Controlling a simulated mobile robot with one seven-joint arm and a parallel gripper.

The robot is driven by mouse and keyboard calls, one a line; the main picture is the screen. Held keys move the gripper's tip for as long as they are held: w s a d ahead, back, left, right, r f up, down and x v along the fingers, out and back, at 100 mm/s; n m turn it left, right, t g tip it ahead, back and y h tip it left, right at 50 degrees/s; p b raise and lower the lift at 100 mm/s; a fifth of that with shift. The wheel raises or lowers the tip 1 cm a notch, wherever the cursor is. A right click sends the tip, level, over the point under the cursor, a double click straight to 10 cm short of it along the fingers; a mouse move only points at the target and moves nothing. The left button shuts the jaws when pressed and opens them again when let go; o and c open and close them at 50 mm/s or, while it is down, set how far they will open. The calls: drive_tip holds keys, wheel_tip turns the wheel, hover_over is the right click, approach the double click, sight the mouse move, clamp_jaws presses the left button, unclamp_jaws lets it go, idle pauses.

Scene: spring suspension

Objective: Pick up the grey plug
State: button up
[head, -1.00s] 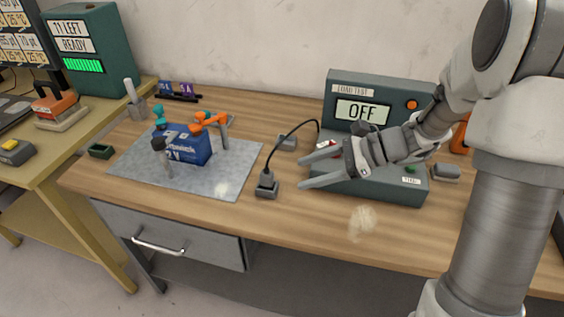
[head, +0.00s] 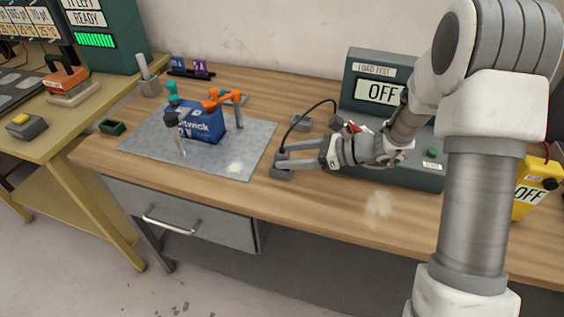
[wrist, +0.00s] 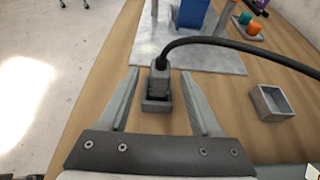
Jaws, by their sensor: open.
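The grey plug (wrist: 160,78) stands upright on a small dark grey base (wrist: 157,105) in the wrist view, with a black cable leaving its top. My gripper (wrist: 159,75) is open, with one finger on each side of the plug and a visible gap to both sides. In the head view my gripper (head: 277,163) is low over the worktop at the plug's place. The black cable (head: 305,113) arches from there back to the load tester.
The load tester (head: 361,120) reading OFF stands behind my arm. A small open grey box (wrist: 272,103) is right of the plug in the wrist view. A grey mat (head: 140,149) with a blue battery (head: 203,126) lies left. The front worktop is clear.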

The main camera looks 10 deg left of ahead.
drive_tip(key=x, duration=0.5)
drive_tip(key=shift+a+f+b, duration=0.3)
drive_tip(key=shift+a+b, duration=0.05)
drive_tip(key=shift+b, duration=0.05)
clamp_jaws()
